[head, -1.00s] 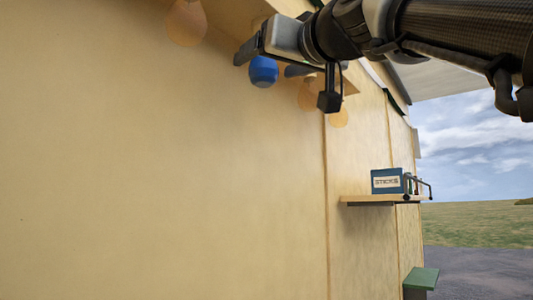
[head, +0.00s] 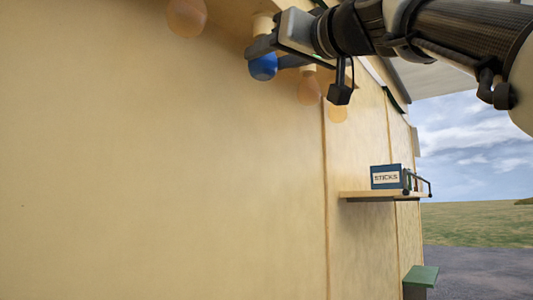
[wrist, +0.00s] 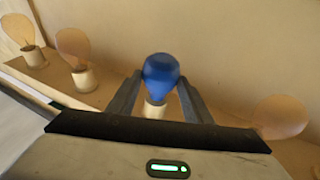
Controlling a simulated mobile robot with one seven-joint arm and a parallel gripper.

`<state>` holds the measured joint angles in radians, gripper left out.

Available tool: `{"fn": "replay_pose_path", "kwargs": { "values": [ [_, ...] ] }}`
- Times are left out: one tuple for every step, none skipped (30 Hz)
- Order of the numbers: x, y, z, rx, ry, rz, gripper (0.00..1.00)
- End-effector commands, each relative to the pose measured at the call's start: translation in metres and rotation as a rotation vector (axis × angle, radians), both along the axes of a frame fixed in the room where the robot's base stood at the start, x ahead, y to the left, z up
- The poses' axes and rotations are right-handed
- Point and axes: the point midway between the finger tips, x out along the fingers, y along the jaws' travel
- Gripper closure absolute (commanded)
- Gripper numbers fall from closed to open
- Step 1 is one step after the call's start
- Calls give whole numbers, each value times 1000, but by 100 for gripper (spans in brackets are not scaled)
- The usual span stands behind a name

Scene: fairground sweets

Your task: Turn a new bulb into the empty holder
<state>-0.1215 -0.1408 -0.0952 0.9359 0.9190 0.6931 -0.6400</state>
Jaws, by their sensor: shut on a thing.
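A blue bulb (head: 263,68) is between the fingers of my gripper (head: 266,60), which is shut on it, high on the yellow wall. A pale holder (head: 263,25) shows just above the bulb, under the overhang. In the wrist view the blue bulb (wrist: 161,72) stands between the two dark fingers, its round end away from a pale holder (wrist: 154,108). The bulb lines up with this holder. Its base is hidden, so I cannot tell whether it is inside the holder or only close to it.
Amber bulbs hang in the same row, one to the left (head: 186,17) and others to the right (head: 308,90). The wrist view shows amber bulbs on both sides (wrist: 73,45) (wrist: 280,117). A shelf (head: 365,196) with a blue STICKS box (head: 386,176) is farther right.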

Motion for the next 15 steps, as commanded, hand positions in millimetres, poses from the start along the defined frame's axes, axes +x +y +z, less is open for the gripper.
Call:
{"fn": "replay_pose_path", "kwargs": {
  "values": [
    [5, -2, -2, 2, 6, 40, 71],
    [5, -2, -2, 3, 7, 67, 71],
    [5, -2, -2, 0, 5, 101, 71],
    [4, -2, -2, -3, -1, 127, 71],
    [7, -4, 1, -2, 7, 149, 71],
    [7, -5, 1, -2, 8, 183, 71],
    [8, -5, 1, -3, 7, 208, 71],
    [8, -6, 1, -2, 4, 234, 71],
    [7, -5, 2, -3, 3, 253, 71],
    [7, -5, 2, -3, 5, 266, 71],
    [8, -6, 1, -4, 6, 279, 71],
    [8, -6, 1, -4, 7, 296, 71],
    [8, -6, 1, -2, 8, 309, 71],
    [8, -6, 1, -3, 6, 320, 71],
    [8, -6, 0, -3, 5, 332, 71]
  ]
}}
